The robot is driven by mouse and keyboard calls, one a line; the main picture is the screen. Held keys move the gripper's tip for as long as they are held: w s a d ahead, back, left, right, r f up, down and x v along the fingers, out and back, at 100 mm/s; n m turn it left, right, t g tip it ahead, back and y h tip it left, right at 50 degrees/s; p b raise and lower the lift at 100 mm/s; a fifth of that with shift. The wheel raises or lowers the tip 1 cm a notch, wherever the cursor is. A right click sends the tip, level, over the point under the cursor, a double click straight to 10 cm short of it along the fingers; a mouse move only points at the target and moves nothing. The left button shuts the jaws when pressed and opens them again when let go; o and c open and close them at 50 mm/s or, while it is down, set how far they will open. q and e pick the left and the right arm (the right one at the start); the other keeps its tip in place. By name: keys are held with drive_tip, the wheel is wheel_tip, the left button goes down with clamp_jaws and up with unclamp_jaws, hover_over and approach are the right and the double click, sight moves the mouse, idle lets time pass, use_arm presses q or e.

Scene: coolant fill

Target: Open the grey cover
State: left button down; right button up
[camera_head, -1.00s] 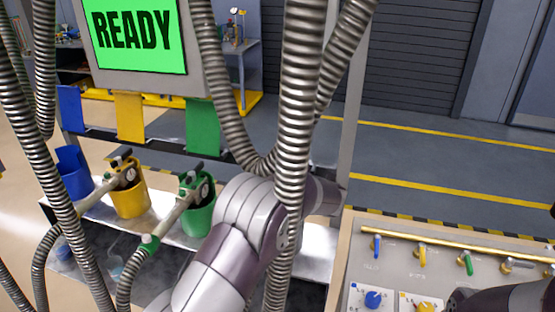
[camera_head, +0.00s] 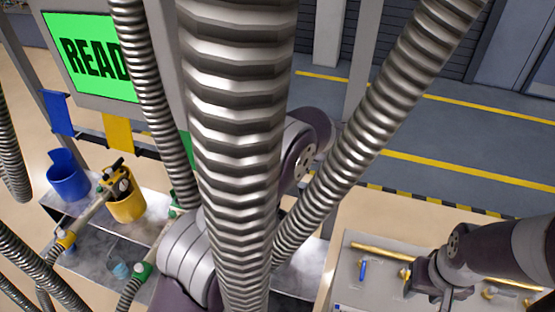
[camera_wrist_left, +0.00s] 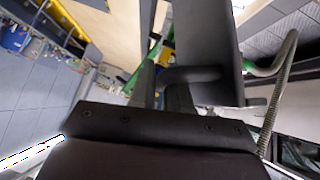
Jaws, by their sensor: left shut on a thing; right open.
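The grey cover is not clearly seen in the head view, where thick ribbed hoses hide the middle. My left arm (camera_head: 185,260) reaches up behind the hoses; its gripper is hidden there. In the left wrist view my left gripper (camera_wrist_left: 170,85) is shut on a dark grey bar (camera_wrist_left: 190,75) beside a broad dark face (camera_wrist_left: 212,35). I cannot tell whether the bar belongs to the grey cover. My right gripper (camera_head: 428,285) is open, low over the lever panel at the right.
The panel (camera_head: 350,245) has a blue lever (camera_head: 362,270) and brass pipe near my right gripper. Blue (camera_head: 70,182) and yellow (camera_head: 126,207) holders stand left, a nozzle in the yellow one. A screen (camera_head: 90,55) reads READY. Large hoses (camera_head: 235,130) cross the middle.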

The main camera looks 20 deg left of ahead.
use_arm(q)
drive_tip(key=shift+w+m+g, duration=0.3)
drive_tip(key=shift+w+g, duration=0.3)
drive_tip(key=shift+w, duration=0.55)
